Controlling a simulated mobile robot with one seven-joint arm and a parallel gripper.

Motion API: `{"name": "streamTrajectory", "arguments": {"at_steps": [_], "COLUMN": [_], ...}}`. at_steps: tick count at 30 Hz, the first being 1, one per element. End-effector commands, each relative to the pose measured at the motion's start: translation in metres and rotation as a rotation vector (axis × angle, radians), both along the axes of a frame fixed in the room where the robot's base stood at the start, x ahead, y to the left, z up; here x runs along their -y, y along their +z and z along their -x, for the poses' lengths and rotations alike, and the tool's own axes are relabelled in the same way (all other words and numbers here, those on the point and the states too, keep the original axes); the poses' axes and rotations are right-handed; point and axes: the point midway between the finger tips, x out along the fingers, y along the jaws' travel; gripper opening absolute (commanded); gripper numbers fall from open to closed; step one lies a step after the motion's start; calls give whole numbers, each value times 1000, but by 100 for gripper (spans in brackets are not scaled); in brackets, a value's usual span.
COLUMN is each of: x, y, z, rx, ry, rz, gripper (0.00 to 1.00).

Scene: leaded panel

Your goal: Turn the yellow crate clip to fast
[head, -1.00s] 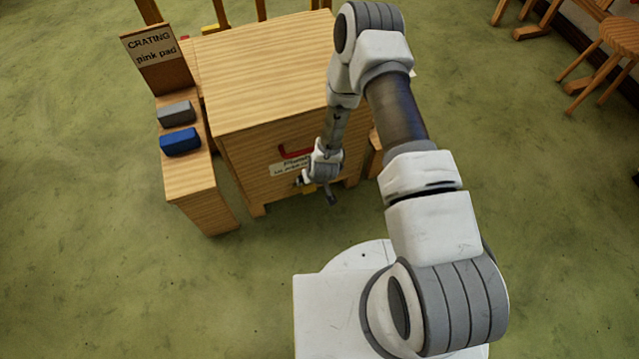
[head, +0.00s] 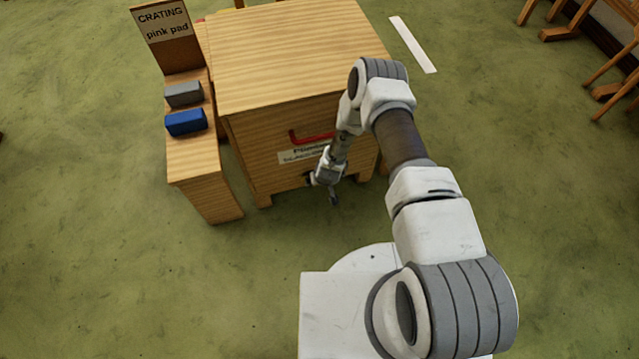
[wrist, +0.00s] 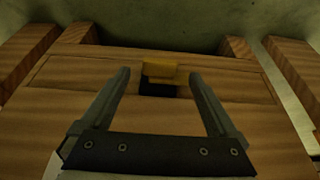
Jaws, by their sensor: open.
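The yellow crate clip (wrist: 160,71) shows in the wrist view on the wooden crate's front, with a dark patch just below it in the picture. My gripper (wrist: 160,75) is open, and the clip appears between its two fingertips, with a gap on each side. I cannot tell how far the fingers are from the wood. In the head view my gripper (head: 322,190) is low at the front of the crate (head: 290,60). The clip is hidden there behind the gripper.
A red handle (head: 311,137) and a paper label (head: 297,155) are on the crate's front above my gripper. A wooden stand at the left holds a grey block (head: 184,95), a blue block (head: 186,122) and a sign (head: 162,22). Green floor is clear in front.

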Motion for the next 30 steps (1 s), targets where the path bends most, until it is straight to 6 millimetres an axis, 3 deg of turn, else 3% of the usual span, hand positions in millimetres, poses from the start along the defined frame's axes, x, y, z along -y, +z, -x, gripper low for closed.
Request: {"name": "streamTrajectory", "arguments": {"at_steps": [1, 6, 16, 30], "x": [-1, -2, -3, -3], "y": [-10, -22, -24, -23], "z": [-2, -8, -9, -9], "rx": [0, 0, -1, 0], "ry": [0, 1, 0, 0], "rz": [0, 0, 0, 0], "gripper": [95, 95, 95, 12]}}
